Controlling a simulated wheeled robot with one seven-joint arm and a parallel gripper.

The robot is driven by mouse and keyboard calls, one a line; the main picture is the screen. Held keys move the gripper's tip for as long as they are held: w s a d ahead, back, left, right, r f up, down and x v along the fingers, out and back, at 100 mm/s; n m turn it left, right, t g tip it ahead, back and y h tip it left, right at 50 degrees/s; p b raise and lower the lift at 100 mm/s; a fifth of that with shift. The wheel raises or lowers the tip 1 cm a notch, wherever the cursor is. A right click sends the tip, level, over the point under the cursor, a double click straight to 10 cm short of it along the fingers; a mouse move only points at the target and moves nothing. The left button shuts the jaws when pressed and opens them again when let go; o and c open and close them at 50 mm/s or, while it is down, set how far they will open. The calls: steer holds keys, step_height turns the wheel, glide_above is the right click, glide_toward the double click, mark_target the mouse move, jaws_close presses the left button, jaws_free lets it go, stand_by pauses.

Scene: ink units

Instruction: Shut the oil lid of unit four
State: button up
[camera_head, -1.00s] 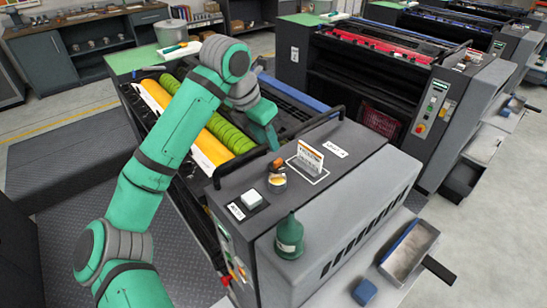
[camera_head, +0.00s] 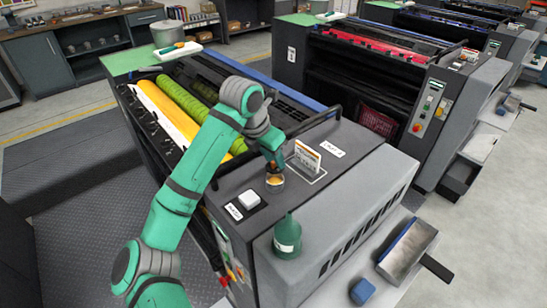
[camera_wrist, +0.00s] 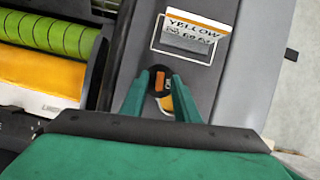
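Unit four is the near press (camera_head: 345,185) with the yellow and green rollers. Its oil filler (camera_head: 275,184) is a round opening with orange inside, on the top face. The oil lid (camera_wrist: 160,78), dark with an orange bar, shows in the wrist view beside the orange opening, which is partly uncovered. In the head view my gripper largely hides the lid. My gripper (camera_head: 273,162) is low over the filler. In the wrist view its two green fingers (camera_wrist: 160,84) are apart, on either side of the lid; whether they touch it I cannot tell.
A "YELLOW" card (camera_head: 306,156) stands just right of the filler. A white block (camera_head: 249,199) and a green bottle (camera_head: 287,236) are on the near side. A black rail (camera_head: 300,127) runs along the roller bay. Another press (camera_head: 370,75) stands behind.

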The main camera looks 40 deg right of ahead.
mark_target(273, 165)
jaws_close()
steer(key=shift+m, duration=0.4)
steer(key=m, duration=0.1)
steer(key=m+g, duration=0.1)
steer(key=m, duration=0.1)
steer(key=shift+s+m+g, duration=0.3)
steer(key=shift+s, duration=0.1)
steer(key=m, duration=0.2)
steer(key=m+g+y, duration=0.1)
steer(key=m, duration=0.1)
steer(key=shift+s+a+m+g, duration=0.2)
steer(key=shift+s+m+g, duration=0.1)
steer(key=shift+s, duration=0.1)
steer(key=m, duration=0.1)
steer(key=m+g+y, duration=0.1)
steer(key=m, duration=0.3)
steer(key=shift+s+a, duration=0.35)
steer(key=m+y, duration=0.1)
steer(key=m, duration=0.1)
steer(key=a+m+g+y, duration=0.1)
steer(key=m, duration=0.2)
steer(key=shift+s, duration=0.15)
